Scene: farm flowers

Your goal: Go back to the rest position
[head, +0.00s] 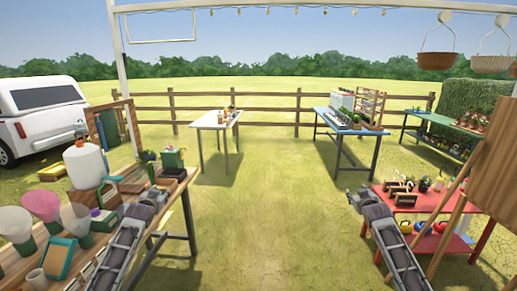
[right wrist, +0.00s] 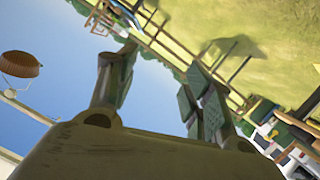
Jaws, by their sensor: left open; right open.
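My left gripper (head: 157,193) is at the end of my left arm, over the right end of the wooden table at the left of the head view. It is small there, and nothing shows held in it. My right gripper (head: 356,192) is in front of the left edge of the red table in the head view.
A wooden table (head: 180,196) at the left holds flower wraps, a white tank (head: 85,165) and pots. A red table (head: 455,205) stands at the right. A white table (head: 211,121) and a blue table (head: 343,128) stand farther back. The grass between is clear.

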